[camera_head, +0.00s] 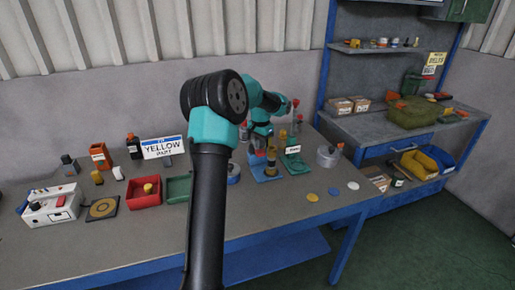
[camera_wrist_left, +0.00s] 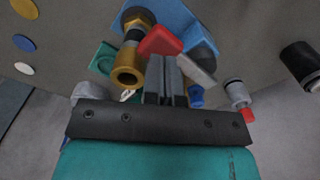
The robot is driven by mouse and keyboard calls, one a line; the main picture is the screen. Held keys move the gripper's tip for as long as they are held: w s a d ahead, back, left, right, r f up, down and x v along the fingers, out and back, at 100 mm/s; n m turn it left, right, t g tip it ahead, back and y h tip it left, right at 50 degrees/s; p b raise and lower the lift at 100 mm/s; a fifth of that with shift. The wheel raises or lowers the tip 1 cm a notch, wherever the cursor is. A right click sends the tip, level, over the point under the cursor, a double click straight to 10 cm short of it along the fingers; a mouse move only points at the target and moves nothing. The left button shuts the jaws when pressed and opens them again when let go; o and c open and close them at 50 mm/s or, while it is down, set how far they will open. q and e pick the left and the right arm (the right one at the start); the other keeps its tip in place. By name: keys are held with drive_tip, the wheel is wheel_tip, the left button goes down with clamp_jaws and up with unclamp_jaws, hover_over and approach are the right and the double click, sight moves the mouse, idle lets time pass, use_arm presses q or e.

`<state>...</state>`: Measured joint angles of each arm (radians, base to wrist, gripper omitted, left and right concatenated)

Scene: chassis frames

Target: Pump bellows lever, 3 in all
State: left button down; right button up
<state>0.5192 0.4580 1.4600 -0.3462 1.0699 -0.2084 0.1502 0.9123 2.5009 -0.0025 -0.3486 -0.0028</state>
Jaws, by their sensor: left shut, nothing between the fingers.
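The bellows device appears to be the blue-based fixture (camera_head: 268,174) on the bench, just right of my arm in the head view; its blue body (camera_wrist_left: 172,14) also shows in the wrist view. A red piece (camera_wrist_left: 160,42), possibly the lever's end, lies right at my fingertips in the wrist view; whether they touch I cannot tell. A brass cylinder (camera_wrist_left: 130,70) stands beside it. My left gripper (camera_wrist_left: 166,62) is shut and empty, with its fingers side by side; in the head view it (camera_head: 259,147) is over the fixture and partly hidden. My right gripper is not in view.
A red tray (camera_head: 144,198) and a green tray (camera_head: 178,190) stand left of my arm. A "YELLOW PART" sign (camera_head: 163,147) stands behind them. A white control box (camera_head: 52,207) sits far left.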

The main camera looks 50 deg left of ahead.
sight(260, 151)
use_arm(q)
drive_tip(key=shift+f, duration=2)
drive_tip(key=shift+r, duration=3.55)
wheel_tip(260, 151, up, 4)
drive_tip(key=shift+r, duration=0.1)
drive_tip(key=shift+f, duration=3.3)
